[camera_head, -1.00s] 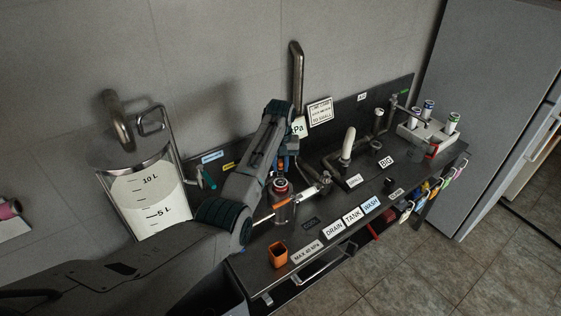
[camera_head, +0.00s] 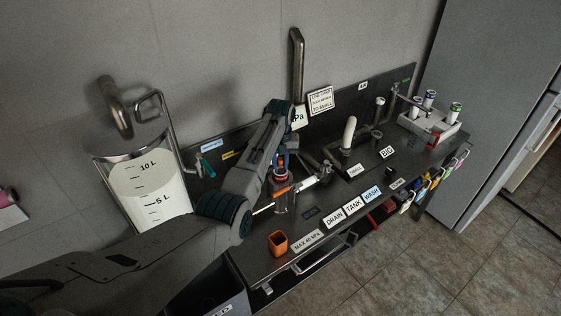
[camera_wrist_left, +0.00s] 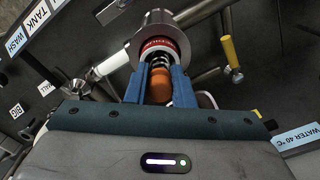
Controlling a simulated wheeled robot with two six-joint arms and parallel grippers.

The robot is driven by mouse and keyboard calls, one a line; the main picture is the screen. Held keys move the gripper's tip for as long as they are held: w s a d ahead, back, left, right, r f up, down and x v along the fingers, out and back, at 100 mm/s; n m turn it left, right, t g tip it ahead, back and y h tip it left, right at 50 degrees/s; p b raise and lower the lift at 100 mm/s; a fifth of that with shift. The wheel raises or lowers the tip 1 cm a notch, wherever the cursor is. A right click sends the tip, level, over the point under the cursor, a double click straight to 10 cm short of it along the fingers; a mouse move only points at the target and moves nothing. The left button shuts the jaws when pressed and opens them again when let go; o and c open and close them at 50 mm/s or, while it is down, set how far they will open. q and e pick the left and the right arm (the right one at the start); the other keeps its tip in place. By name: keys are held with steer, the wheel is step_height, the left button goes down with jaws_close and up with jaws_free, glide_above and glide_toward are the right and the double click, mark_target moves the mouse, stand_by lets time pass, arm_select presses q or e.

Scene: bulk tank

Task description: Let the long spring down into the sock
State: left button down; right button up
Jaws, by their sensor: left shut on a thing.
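My left gripper (camera_wrist_left: 160,88) is shut on the long spring, whose dark coils (camera_wrist_left: 159,62) and orange end part (camera_wrist_left: 160,84) show between the blue fingers. In the left wrist view the coils lie at the mouth of a round metal housing (camera_wrist_left: 124,46) with a red lettered ring (camera_wrist_left: 158,42) in it. The sock is hidden inside; I cannot tell how deep the spring sits. In the head view my left gripper (camera_head: 280,170) is right over this housing (camera_head: 284,204), and my arm covers much of it. My right gripper is not in view.
An orange cup (camera_head: 278,243) stands at the bench's front edge. A pail (camera_head: 150,190) with litre marks is on the left. Pipes and a white-topped post (camera_head: 349,132) stand behind and to the right. A caddy of bottles (camera_head: 430,125) sits at the far right end.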

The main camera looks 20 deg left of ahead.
arm_select(q)
steer(key=c, duration=1.2)
jaws_free()
steer(key=shift+o, duration=0.2)
step_height(320, 180, up, 10)
steer(key=b, duration=0.4)
steer(key=shift+r, duration=0.45)
